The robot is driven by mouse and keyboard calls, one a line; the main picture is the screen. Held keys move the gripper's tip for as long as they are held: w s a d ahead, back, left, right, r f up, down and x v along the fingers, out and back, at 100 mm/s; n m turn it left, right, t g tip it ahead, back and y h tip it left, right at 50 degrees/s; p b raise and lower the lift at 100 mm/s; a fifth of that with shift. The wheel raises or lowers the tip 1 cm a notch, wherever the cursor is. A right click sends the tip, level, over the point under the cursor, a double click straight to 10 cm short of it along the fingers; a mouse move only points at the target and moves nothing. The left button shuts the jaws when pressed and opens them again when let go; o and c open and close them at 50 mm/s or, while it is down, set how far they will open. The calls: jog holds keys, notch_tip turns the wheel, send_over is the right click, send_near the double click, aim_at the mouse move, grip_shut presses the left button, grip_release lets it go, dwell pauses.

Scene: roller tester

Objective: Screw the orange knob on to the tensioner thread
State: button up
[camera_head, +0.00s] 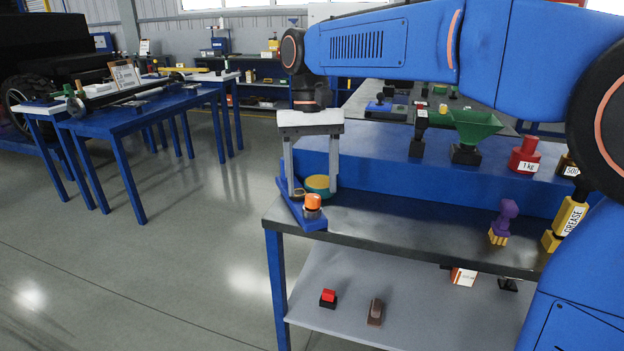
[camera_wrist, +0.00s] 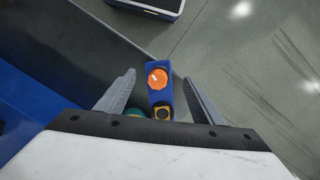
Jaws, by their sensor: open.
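The orange knob (camera_head: 312,202) sits at the near end of a narrow blue base (camera_head: 287,196) on the bench's left corner; it also shows in the wrist view (camera_wrist: 158,77). A small yellow part with a dark round top (camera_wrist: 162,112) is on the blue base (camera_wrist: 154,96) in the wrist view. My gripper (camera_head: 312,191) points down, open and empty, over the base. In the wrist view, its fingers (camera_wrist: 158,76) flank the knob with gaps on both sides. I cannot make out the tensioner thread.
The dark bench top (camera_head: 400,228) is clear right of the blue base. A purple-handled brush (camera_head: 505,220) and a grease tube (camera_head: 570,215) stand farther right. A green funnel (camera_head: 472,128) and red weight (camera_head: 525,155) are on the raised blue shelf. Open floor lies left.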

aim_at(312, 197)
dwell(0.5)
jog(key=shift+f, duration=1.75)
grip_shut()
jog(key=shift+c, duration=1.7)
grip_release()
jog(key=shift+r, duration=0.1)
